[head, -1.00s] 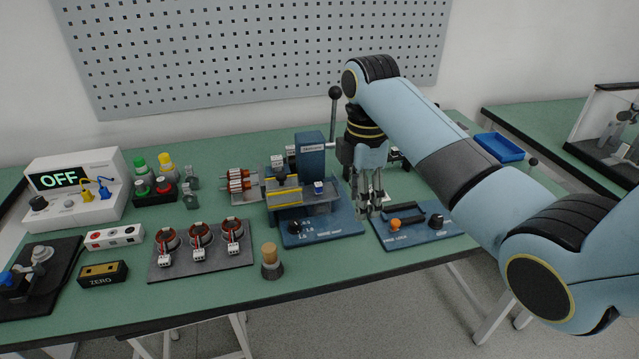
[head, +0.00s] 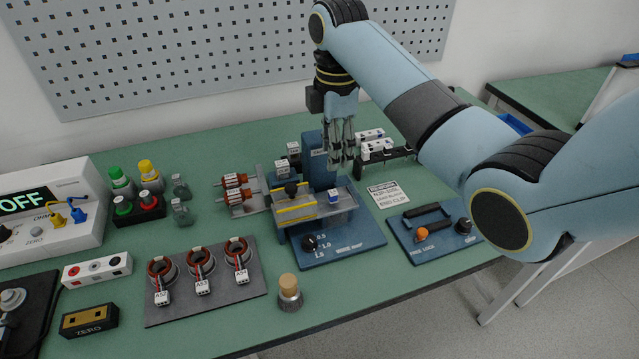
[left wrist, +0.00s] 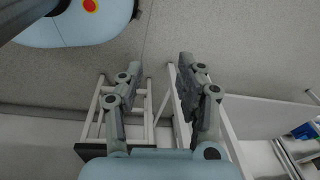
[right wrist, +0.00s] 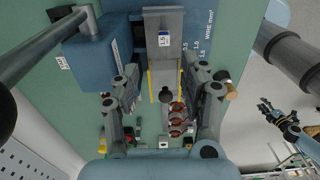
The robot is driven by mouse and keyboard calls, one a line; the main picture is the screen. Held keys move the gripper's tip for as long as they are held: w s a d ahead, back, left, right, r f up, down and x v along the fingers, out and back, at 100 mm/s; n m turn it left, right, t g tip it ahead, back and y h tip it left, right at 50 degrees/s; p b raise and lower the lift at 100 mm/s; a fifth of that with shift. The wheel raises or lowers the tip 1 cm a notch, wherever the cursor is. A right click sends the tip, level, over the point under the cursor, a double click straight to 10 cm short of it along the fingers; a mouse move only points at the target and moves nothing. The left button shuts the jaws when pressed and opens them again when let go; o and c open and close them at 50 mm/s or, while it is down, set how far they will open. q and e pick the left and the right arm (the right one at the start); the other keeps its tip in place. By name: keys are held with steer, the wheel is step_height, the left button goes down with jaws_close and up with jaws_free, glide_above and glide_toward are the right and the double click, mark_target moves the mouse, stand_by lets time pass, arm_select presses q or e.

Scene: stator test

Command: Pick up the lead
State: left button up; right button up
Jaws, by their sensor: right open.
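I cannot tell for certain which thing is the lead. Short blue and yellow plugs with cords (head: 75,212) sit on the front of the meter at the left. A small white block with a blue face (head: 334,196) sits on the blue wire press; it also shows in the right wrist view (right wrist: 164,40). My right gripper (head: 343,163) is open and empty, pointing down over the back right of the press. Its spread fingers (right wrist: 162,88) frame the press bed in the right wrist view. My left gripper (left wrist: 157,72) is open and empty above the floor, clear of the bench.
The wire press (head: 350,243) stands mid-bench. A blue fixture with an orange knob (head: 435,236) is to its right, with a white notice card (head: 388,194) behind. Wound rings sit on a grey plate (head: 205,302). White blocks on a rack (head: 378,150) stand behind.

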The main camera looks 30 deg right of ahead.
glide_above(333, 193)
step_height(333, 193, down, 5)
steer(key=shift+d+r, duration=0.1)
steer(key=shift+r, duration=0.05)
steer(key=shift+w+f, duration=0.15)
steer(key=shift+f, duration=0.15)
step_height(333, 193, down, 5)
steer(key=shift+r+p, duration=0.2)
steer(key=shift+p, duration=0.1)
steer(key=shift+f, duration=0.35)
steer(key=c, duration=0.3)
arm_select(q)
steer(key=shift+s+r, duration=0.25)
steer(key=shift+s, duration=0.6)
arm_select(e)
jaws_close()
